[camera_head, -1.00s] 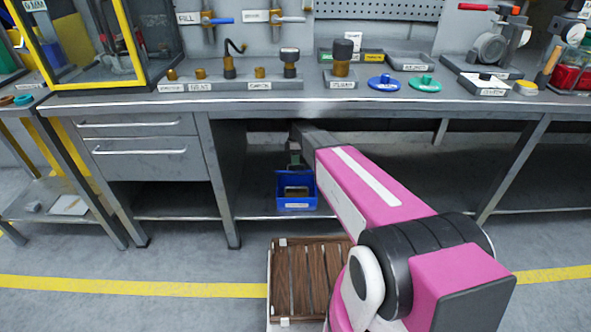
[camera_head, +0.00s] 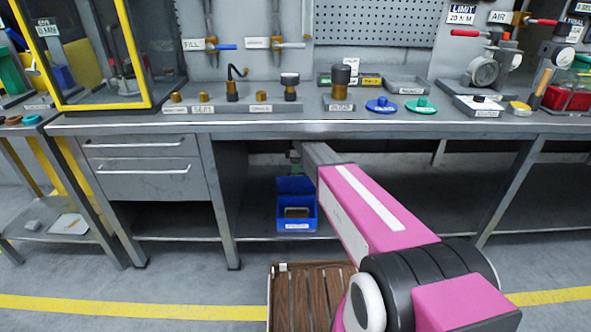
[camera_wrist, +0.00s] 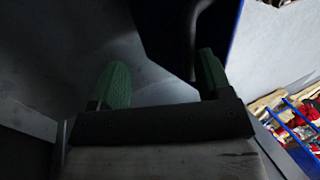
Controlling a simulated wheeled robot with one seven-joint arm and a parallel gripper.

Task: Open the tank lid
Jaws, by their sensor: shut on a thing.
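A blue box (camera_head: 297,226) stands on the lower shelf under the workbench, with a pale label on its front. A blue panel (camera_head: 296,186), which looks like its raised lid, stands at the back of its opening. My gripper (camera_head: 295,160) is at the top edge of this panel, mostly hidden by my arm. In the wrist view my gripper's green fingertips (camera_wrist: 163,80) stand apart around a dark, dimly lit part. A dark curved bar (camera_wrist: 180,38), perhaps a handle, is beside the right finger. The exact grip is too dark to make out.
The workbench (camera_head: 400,127) lies above my arm and carries valves, fittings, and blue and green discs. A drawer unit (camera_head: 140,165) is left of the box. A wooden-slat pallet (camera_head: 310,295) lies on the floor in front. The shelf right of the box looks clear.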

